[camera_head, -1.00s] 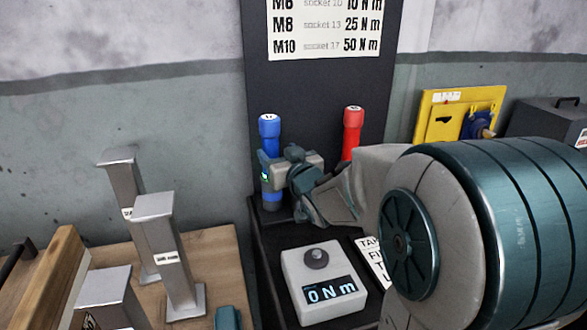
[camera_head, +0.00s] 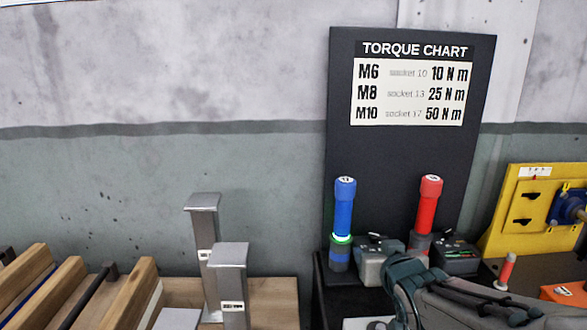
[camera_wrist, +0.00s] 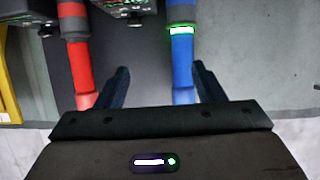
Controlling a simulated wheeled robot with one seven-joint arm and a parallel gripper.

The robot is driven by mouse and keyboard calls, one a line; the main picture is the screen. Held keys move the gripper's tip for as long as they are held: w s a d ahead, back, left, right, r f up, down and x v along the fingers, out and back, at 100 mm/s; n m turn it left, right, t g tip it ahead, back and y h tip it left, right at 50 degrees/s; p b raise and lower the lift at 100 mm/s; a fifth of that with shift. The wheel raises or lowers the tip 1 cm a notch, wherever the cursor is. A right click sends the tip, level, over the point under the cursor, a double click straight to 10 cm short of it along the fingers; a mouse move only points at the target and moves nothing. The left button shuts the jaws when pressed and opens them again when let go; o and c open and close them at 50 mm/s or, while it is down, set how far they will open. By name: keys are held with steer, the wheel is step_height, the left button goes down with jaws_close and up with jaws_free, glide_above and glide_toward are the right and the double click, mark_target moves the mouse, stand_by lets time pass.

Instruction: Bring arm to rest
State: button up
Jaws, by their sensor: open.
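My gripper (camera_wrist: 163,84) is open in the wrist view, its two dark fingers spread apart. The blue torque tool (camera_wrist: 182,65), with a lit green ring, appears between the fingers; I cannot tell how far off it is. The red torque tool (camera_wrist: 78,60) appears left of the fingers. In the head view the blue tool (camera_head: 344,210) and red tool (camera_head: 430,205) stand upright before the dark torque chart board (camera_head: 410,155). My arm (camera_head: 450,300) shows at the lower right; its gripper fingers cannot be made out there.
Dark grey boxes (camera_head: 380,262) stand beside the tools. A yellow panel (camera_head: 525,215) and an orange box (camera_head: 566,293) are at the right. Grey metal posts (camera_head: 229,285) and wooden blocks (camera_head: 120,290) stand at the left. The wall above is clear.

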steer(key=s+a+g+p, duration=0.2)
steer(key=s+g, duration=0.3)
steer(key=s, duration=0.4)
steer(key=s+a+f+g+p, duration=0.1)
steer(key=s+g+p, duration=0.3)
steer(key=s, duration=0.4)
steer(key=shift+s+a+f+g, duration=0.35)
steer(key=shift+a+g, duration=0.25)
steer(key=shift+g, duration=0.3)
